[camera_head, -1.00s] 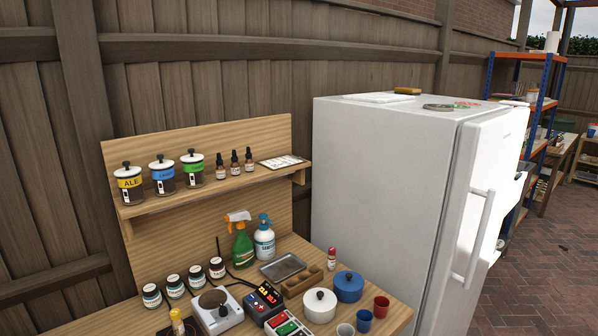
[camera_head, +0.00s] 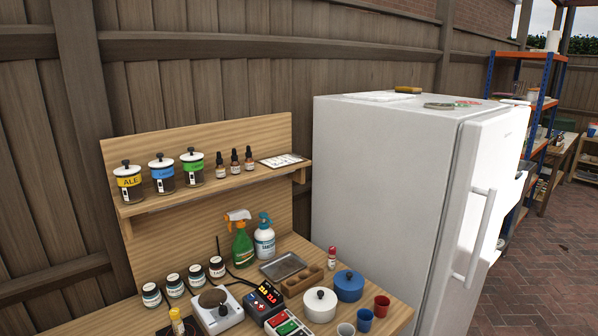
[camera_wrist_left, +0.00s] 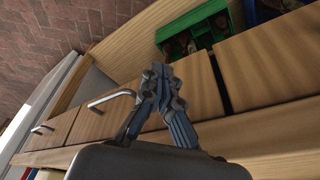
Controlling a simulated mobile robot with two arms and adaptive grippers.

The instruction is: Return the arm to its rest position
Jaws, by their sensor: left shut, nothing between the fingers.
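My left gripper (camera_wrist_left: 158,75) shows in the left wrist view. Its fingers are closed together and hold nothing. Beyond it are the wooden drawer fronts (camera_wrist_left: 265,62) of a bench, with a metal handle (camera_wrist_left: 110,98) to the left of the fingers. I cannot tell the exact gap between the fingers and the wood. Neither arm shows in the head view, and my right gripper is in no view.
A wooden workbench (camera_head: 110,318) carries jars, spray bottles, pots, cups and small devices. A shelf (camera_head: 215,187) above holds canisters and dropper bottles. A white fridge (camera_head: 385,190) stands to the right. A green crate (camera_wrist_left: 195,32) shows in the wrist view. Brick floor (camera_head: 545,285) is open at right.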

